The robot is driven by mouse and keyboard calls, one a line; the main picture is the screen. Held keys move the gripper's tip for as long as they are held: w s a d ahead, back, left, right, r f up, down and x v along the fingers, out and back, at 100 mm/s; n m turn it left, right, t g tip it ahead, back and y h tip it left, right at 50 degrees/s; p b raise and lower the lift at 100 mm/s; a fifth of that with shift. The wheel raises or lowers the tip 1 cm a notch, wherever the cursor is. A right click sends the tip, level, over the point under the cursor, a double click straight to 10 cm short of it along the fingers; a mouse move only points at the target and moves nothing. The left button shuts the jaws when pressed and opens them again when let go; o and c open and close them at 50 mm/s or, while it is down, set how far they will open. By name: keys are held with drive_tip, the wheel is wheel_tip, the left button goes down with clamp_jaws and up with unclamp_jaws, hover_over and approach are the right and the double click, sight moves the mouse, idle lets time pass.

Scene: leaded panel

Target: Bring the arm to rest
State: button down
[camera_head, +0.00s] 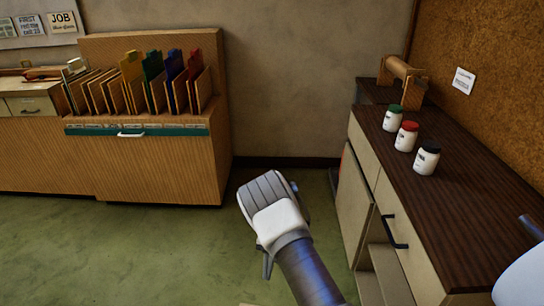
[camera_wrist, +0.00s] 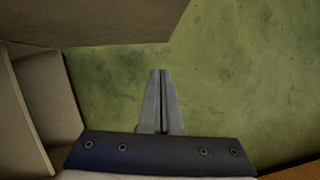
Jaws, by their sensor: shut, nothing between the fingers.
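My arm (camera_head: 308,272) reaches up from the bottom of the head view, its grey and white wrist housing over the green floor between the wooden rack and the dark-topped counter. My gripper (camera_wrist: 161,72) shows in the wrist view with its two grey fingers together and nothing between them. It points over bare green floor. In the head view the fingers are hidden behind the wrist housing.
A wooden rack (camera_head: 150,165) with upright coloured panels stands at the left. At the right, a dark-topped counter (camera_head: 445,210) carries jars with a green lid (camera_head: 393,119), red lid (camera_head: 406,137) and black lid (camera_head: 427,160). Its pale cabinet front has a handle (camera_head: 394,232). Green floor (camera_head: 130,250) is clear.

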drive_tip(key=p+v, duration=0.1)
drive_tip(key=v, duration=0.5)
drive_tip(key=shift+r, duration=0.3)
drive_tip(key=shift+w, duration=0.1)
